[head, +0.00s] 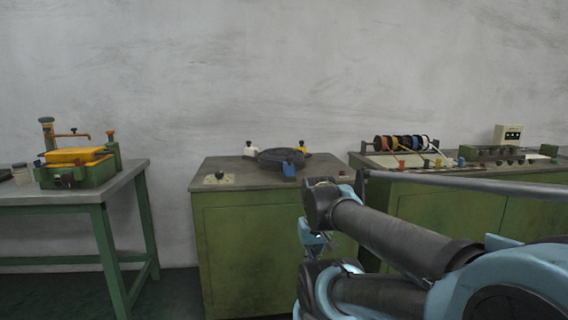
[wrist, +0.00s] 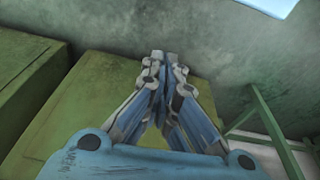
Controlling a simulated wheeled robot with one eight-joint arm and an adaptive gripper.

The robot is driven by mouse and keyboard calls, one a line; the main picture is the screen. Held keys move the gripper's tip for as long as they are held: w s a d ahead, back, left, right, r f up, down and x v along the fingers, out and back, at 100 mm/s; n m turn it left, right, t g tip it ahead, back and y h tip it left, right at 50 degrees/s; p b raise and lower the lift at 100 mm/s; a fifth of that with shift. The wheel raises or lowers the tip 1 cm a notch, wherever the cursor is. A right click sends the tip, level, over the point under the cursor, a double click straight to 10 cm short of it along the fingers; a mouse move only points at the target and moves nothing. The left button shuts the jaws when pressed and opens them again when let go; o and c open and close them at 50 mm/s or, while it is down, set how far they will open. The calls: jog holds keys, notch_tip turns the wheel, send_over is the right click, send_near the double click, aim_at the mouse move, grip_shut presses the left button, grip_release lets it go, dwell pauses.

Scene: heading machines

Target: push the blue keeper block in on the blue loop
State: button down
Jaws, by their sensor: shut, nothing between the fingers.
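A small blue block (head: 288,168) stands at the front edge of a dark round coil (head: 280,157) on the middle cabinet. Another small blue piece (head: 461,162) is on the right bench, by a row of coloured spools with wires (head: 405,143). I cannot tell for certain which blue piece is the keeper block, and no blue loop can be made out. My gripper (wrist: 164,56) is shut and empty in the wrist view. In the head view my gripper (head: 316,243) is partly hidden by my arm, low before the middle cabinet, apart from both blue pieces.
The middle cabinet (head: 245,235) also bears a white block (head: 250,149), a yellow block (head: 302,148) and a black knob (head: 219,174). A green table (head: 125,178) with a yellow-topped machine (head: 77,157) stands left. Floor is free between table and cabinet.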

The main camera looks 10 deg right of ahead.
jog(key=w+a+r+n+t+h, duration=0.2)
jog(key=w+a+r+n+t, duration=0.1)
jog(key=w+r+n, duration=1.15)
jog(key=w+a+r+n+t+h, duration=0.2)
jog(key=w+a+r+n, duration=0.1)
jog(key=w+r+n, duration=1.35)
jog(key=m, duration=0.1)
send_near(288, 166)
notch_tip(288, 166, down, 4)
jog(key=shift+w+d+t, duration=0.15)
jog(key=shift+w+d, duration=0.15)
jog(key=shift+w, duration=0.3)
jog(key=shift+w+d+t, duration=0.15)
jog(key=shift+w+d, duration=0.2)
jog(key=shift+w, duration=0.25)
jog(key=shift+w+d, duration=0.25)
jog(key=shift+w, duration=0.15)
